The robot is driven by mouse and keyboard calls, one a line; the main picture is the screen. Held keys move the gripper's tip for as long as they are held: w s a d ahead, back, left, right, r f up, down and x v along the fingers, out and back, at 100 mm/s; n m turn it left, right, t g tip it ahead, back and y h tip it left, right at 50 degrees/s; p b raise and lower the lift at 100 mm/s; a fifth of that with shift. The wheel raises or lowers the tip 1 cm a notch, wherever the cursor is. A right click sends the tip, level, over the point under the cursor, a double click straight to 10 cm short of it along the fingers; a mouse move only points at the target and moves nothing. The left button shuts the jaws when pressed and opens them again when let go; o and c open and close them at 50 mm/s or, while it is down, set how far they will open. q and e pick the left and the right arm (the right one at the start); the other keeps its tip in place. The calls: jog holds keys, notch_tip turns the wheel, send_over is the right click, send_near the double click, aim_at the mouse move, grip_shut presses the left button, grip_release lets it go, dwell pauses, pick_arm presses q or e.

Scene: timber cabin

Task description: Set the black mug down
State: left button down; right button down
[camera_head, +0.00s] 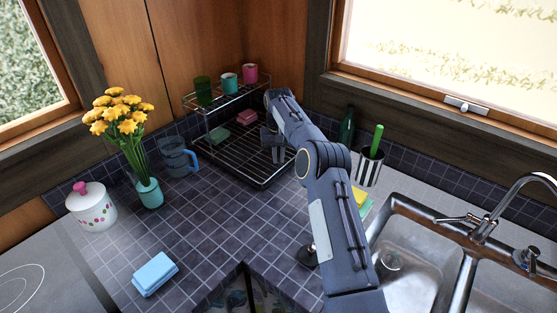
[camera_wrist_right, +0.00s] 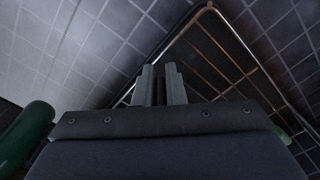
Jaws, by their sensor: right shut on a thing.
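My right arm reaches up from the lower right in the head view, with its gripper (camera_head: 277,147) over the right side of the wire dish rack (camera_head: 262,184). In the right wrist view the two fingers (camera_wrist_right: 159,86) are close together, with a narrow dark gap between them, above the rack's wire rim (camera_wrist_right: 248,52) and grey tiles. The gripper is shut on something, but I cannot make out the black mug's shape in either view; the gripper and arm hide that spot. My left gripper is not in view.
Green, teal and pink cups (camera_head: 229,83) stand on the rack's upper shelf. A blue mug (camera_head: 178,160), flower vase (camera_head: 149,192) and lidded jar (camera_head: 91,207) stand left. A striped holder (camera_head: 369,166) and sink (camera_head: 409,268) are right. The tiled counter (camera_head: 217,222) has free room.

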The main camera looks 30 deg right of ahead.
notch_tip(320, 180, down, 3)
jog(key=shift+p, duration=0.7)
jog(key=shift+f, duration=0.2)
jog(key=shift+f, duration=0.1)
jog(key=c, duration=1.5)
grip_release()
